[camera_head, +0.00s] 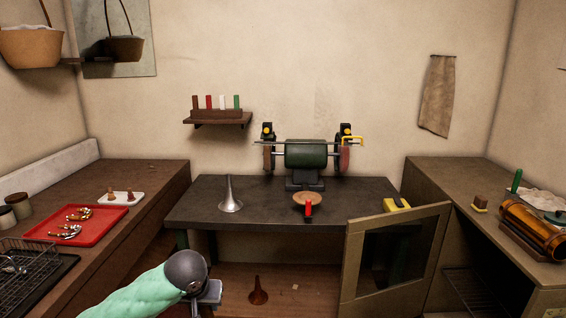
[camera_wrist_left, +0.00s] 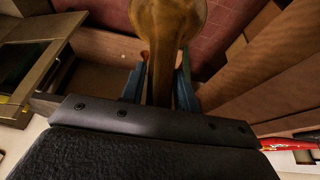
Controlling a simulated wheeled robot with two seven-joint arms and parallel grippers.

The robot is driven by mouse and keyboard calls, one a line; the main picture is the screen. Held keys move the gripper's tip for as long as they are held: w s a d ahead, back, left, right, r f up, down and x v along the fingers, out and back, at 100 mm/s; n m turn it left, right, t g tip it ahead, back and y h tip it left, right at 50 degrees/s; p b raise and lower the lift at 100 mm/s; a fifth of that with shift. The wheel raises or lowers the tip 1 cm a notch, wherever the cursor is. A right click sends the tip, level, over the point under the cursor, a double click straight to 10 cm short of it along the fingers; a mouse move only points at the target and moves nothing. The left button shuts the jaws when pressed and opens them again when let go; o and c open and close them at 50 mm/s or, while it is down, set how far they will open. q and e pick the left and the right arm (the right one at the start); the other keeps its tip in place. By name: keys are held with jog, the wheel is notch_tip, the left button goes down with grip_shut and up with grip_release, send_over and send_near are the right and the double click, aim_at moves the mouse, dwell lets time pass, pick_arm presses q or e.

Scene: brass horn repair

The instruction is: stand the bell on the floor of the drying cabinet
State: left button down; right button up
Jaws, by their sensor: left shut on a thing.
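My left gripper (camera_head: 212,294) is low in front of the dark bench in the head view. In the left wrist view its blue fingers (camera_wrist_left: 159,85) are shut on the narrow stem of a brass-coloured bell (camera_wrist_left: 168,28), with the flared end away from the wrist. The held bell cannot be made out in the head view. The drying cabinet (camera_head: 486,225) is at the right, with its framed glass door (camera_head: 393,255) swung open. A wire shelf (camera_head: 470,290) shows inside; its floor is mostly hidden. My right gripper is out of view.
A silver bell (camera_head: 230,196) and a green buffing machine (camera_head: 305,154) stand on the dark bench (camera_head: 265,210). A reddish-brown cone (camera_head: 258,291) stands low under it. A red tray (camera_head: 77,223) lies on the left counter. The open door juts out before the bench's right end.

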pick_arm(q)
jog(key=s+f, duration=0.1)
jog(key=f, duration=0.1)
jog(key=s+f, duration=0.1)
jog(key=f, duration=0.1)
jog(key=s+f, duration=0.2)
jog(key=shift+a, duration=0.3)
jog(key=shift+s+f, duration=0.25)
jog(key=shift+f, duration=0.25)
jog(key=shift+d, duration=0.1)
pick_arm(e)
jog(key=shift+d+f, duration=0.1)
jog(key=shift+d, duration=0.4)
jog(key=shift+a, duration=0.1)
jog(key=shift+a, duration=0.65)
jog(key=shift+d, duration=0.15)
